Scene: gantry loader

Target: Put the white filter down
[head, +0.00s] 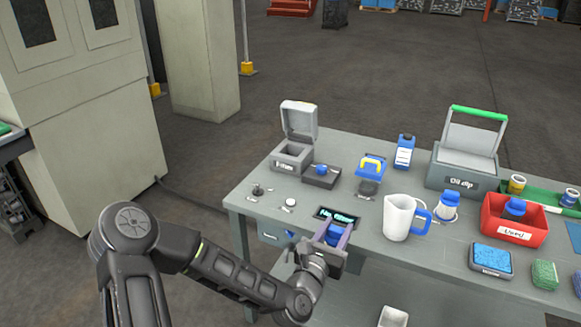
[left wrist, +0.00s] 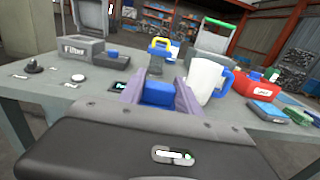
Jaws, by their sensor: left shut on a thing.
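My left gripper (head: 337,233) is at the front edge of the grey table, next to a dark display (head: 324,212) that reads "No filter". Its purple fingers are shut on a blue-topped thing (head: 332,238), also seen between the fingers in the left wrist view (left wrist: 158,93). The lower part of this thing is hidden, so I cannot tell whether its body is white. A white thing with a blue top (head: 447,207) stands on the table right of the measuring jug. My right gripper is not in view.
The open grey "Filter" box (head: 291,160) stands at the back left, beside a dark block (head: 321,180). The red "Used" bin (head: 497,231) and grey "Oil dip" bin (head: 452,182) stand further right.

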